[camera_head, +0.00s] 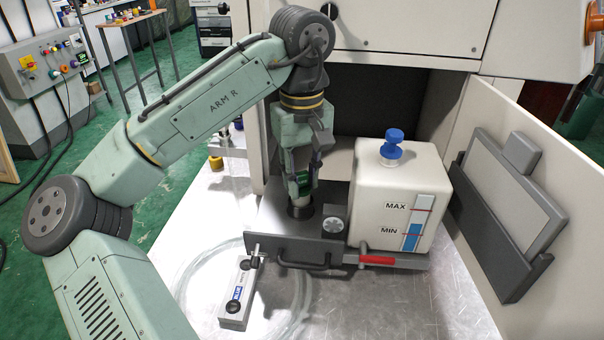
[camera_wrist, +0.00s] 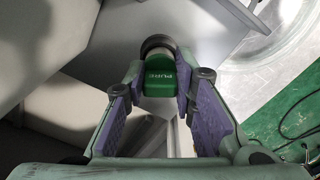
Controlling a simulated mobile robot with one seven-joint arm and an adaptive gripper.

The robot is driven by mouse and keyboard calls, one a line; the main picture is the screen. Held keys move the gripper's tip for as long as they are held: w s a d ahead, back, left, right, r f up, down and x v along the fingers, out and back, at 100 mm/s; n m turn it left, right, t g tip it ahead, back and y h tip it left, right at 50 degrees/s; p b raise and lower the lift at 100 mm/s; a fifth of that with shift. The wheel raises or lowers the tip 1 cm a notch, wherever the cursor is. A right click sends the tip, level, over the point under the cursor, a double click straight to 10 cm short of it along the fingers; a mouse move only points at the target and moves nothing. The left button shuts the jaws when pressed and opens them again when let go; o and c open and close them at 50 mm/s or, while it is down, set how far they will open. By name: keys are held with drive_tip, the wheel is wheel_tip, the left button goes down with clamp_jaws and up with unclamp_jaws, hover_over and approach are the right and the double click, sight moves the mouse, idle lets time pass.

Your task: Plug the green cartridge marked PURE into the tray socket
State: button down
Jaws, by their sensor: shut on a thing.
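The green cartridge (camera_head: 303,182) is between the fingers of my gripper (camera_head: 302,180), above the dark tray (camera_head: 263,222). In the wrist view the green cartridge (camera_wrist: 160,75) shows the word PURE, and the purple pads of my gripper (camera_wrist: 161,92) press on both its sides. The cartridge's far end meets a dark round ring, the tray socket (camera_wrist: 157,43). The socket (camera_head: 300,209) also shows in the head view, directly under the cartridge. I cannot tell how deep the cartridge sits in it.
A white tank (camera_head: 398,185) with a blue cap and MAX and MIN marks stands right of the socket. A grey block with a blue label (camera_head: 239,293) lies before the tray. An open door (camera_head: 535,190) bounds the right.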

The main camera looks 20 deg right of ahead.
drive_tip(key=c, duration=1.3)
unclamp_jaws()
drive_tip(key=shift+f, duration=0.55)
drive_tip(key=shift+c, duration=0.2)
drive_tip(key=shift+o, duration=0.5)
drive_tip(key=shift+r, duration=0.1)
drive_tip(key=shift+o, duration=0.2)
drive_tip(key=o, duration=0.5)
drive_tip(key=shift+w+r, duration=0.1)
drive_tip(key=shift+r, duration=0.1)
drive_tip(key=shift+r+p, duration=3)
drive_tip(key=shift+p, duration=0.3)
drive_tip(key=shift+f, duration=0.1)
